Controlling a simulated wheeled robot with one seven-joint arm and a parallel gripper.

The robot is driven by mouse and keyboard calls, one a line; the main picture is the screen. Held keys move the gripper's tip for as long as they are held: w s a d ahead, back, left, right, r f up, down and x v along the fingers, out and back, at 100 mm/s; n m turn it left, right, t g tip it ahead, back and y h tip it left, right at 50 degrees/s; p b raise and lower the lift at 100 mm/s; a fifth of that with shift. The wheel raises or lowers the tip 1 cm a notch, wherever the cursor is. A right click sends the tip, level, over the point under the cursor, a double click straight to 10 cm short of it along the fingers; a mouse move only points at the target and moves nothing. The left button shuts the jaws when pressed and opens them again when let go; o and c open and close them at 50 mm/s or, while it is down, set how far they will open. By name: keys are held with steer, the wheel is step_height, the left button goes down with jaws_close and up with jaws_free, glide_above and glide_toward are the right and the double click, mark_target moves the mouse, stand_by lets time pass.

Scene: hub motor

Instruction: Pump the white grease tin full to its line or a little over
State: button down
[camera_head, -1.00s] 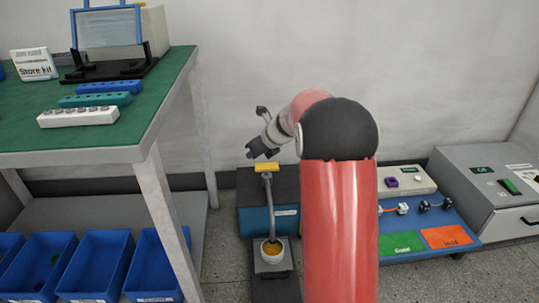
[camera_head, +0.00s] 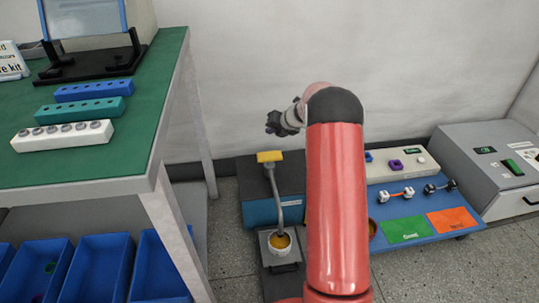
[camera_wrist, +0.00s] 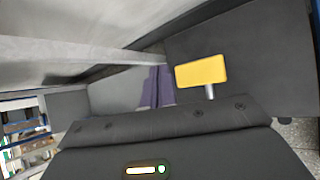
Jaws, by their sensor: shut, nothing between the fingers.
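The white grease tin (camera_head: 281,251) stands under the pump's spout at the front of the pump stand, with orange-yellow grease inside. Its fill line cannot be made out. The pump's yellow handle bar (camera_head: 270,157) is raised on its stem above the dark pump box (camera_head: 262,181). My gripper (camera_head: 276,128) is above the yellow handle in the picture, apart from it, and is empty. In the wrist view the yellow handle (camera_wrist: 201,72) stands to the right of the shut, purplish-grey fingers (camera_wrist: 155,87). The tin is not visible there.
A green-topped bench (camera_head: 150,130) stands on the left, with blue bins (camera_head: 85,270) below. To the right are a blue board (camera_head: 385,212) with green and orange mats, and a grey machine (camera_head: 485,165). A white wall is behind.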

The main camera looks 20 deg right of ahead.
steer(key=shift+f, duration=0.1)
steer(key=b, duration=0.7)
glide_above(271, 157)
step_height(271, 157, down, 7)
steer(key=shift+w+d+r, duration=0.1)
steer(key=shift+d+r, duration=0.05)
steer(key=shift+r, duration=0.05)
steer(key=shift+f+b, duration=0.35)
steer(key=shift+f, duration=0.65)
steer(key=shift+f, duration=0.1)
stand_by(0.5)
steer(key=shift+f, duration=0.3)
steer(key=shift+f+b, duration=0.55)
steer(key=shift+f, duration=1.1)
stand_by(1.2)
stand_by(0.4)
steer(key=shift+r+p, duration=2.05)
steer(key=shift+p, duration=0.2)
